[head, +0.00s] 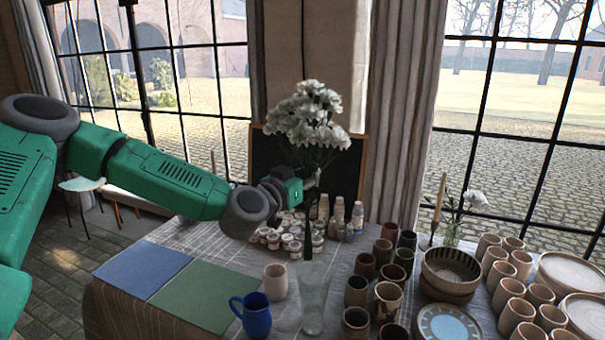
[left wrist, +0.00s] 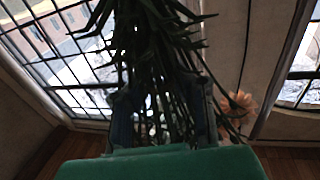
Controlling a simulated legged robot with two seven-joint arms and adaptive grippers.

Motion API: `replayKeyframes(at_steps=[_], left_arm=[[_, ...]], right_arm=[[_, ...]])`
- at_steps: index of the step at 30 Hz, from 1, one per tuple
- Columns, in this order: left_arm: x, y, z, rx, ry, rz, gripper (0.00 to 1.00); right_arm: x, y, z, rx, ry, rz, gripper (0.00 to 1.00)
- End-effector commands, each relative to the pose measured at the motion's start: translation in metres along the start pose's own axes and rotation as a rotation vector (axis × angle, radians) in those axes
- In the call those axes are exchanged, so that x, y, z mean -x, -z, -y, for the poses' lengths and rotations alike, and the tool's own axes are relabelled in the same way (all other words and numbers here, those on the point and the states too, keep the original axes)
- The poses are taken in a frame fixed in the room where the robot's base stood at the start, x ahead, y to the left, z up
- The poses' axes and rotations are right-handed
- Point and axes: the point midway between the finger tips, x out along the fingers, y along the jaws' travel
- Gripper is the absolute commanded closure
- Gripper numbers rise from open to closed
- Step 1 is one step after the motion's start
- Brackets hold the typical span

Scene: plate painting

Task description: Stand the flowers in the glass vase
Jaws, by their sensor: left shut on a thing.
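The bunch of white flowers (head: 308,115) stands roughly upright in the grip of my left gripper (head: 312,192), held by the stems above the table. In the left wrist view the green stems (left wrist: 165,85) run between the fingers of the left gripper (left wrist: 165,110). The clear glass vase (head: 313,298) stands upright on the table below the flowers. The lower ends of the stems are close above the vase mouth in the head view; I cannot tell whether they are inside it. My right gripper is not in view.
A blue mug (head: 255,315) and a pale cup (head: 275,282) stand left of the vase. Several dark cups (head: 386,300) crowd its right side, with a stacked bowl (head: 450,270) beyond. Small paint jars (head: 290,240) stand behind. A blue mat (head: 143,268) and a green mat (head: 207,297) lie at left.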

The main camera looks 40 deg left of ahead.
Motion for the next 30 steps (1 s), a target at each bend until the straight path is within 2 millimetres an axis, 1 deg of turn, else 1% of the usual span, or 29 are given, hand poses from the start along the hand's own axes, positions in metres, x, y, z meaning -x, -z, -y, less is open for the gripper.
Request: replayKeyframes(at_steps=[1,10,12,15,30], left_arm=[[0.001,0.0,-0.005,0.0,-0.003,-0.001,1.0],[0.007,-0.001,-0.028,0.0,-0.002,0.0,1.0],[0.007,-0.01,-0.025,0.001,0.001,0.0,1.0],[0.007,-0.019,-0.025,0.001,0.001,0.0,1.0],[0.007,-0.059,-0.025,0.0,0.0,-0.001,1.0]], right_arm=[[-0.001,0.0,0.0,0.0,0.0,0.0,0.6],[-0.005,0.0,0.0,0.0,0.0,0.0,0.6],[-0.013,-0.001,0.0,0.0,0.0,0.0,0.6],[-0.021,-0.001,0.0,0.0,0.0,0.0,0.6],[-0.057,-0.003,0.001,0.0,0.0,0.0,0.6]])
